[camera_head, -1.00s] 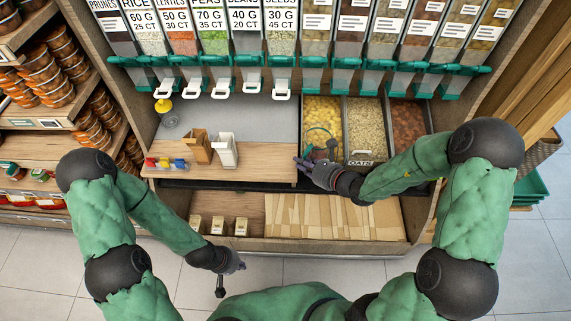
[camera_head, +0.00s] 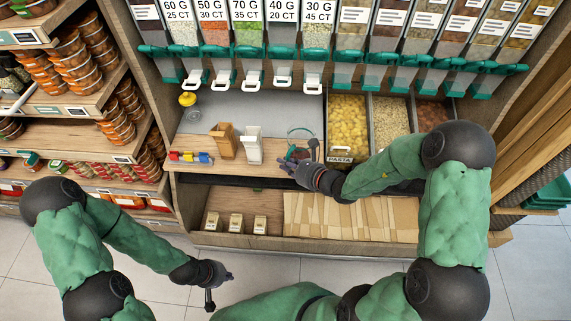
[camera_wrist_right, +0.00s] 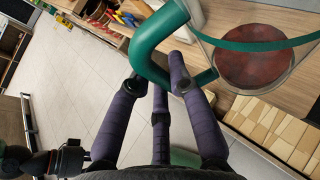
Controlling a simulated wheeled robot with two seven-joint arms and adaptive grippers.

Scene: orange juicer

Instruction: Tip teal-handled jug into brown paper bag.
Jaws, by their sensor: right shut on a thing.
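The clear jug with a teal rim and teal handle (camera_wrist_right: 150,50) is in my right gripper (camera_wrist_right: 162,85), whose dark fingers close around the handle. Reddish-brown stuff shows inside the jug in the right wrist view. In the head view the jug (camera_head: 301,134) is over the right part of the counter, partly hidden by my right gripper (camera_head: 291,167). The brown paper bag (camera_head: 226,143) stands open-topped on the counter, left of the jug and apart from it. My left gripper (camera_head: 213,283) hangs low in front of the shelf, away from both; its fingers are too small to judge.
A white bag (camera_head: 253,146) stands between the brown bag and the jug. Small coloured items (camera_head: 190,157) lie left of the bags. A yellow-topped item (camera_head: 187,99) stands behind. Dispensers with teal and white levers (camera_head: 253,80) hang above; open food bins (camera_head: 347,125) are at right.

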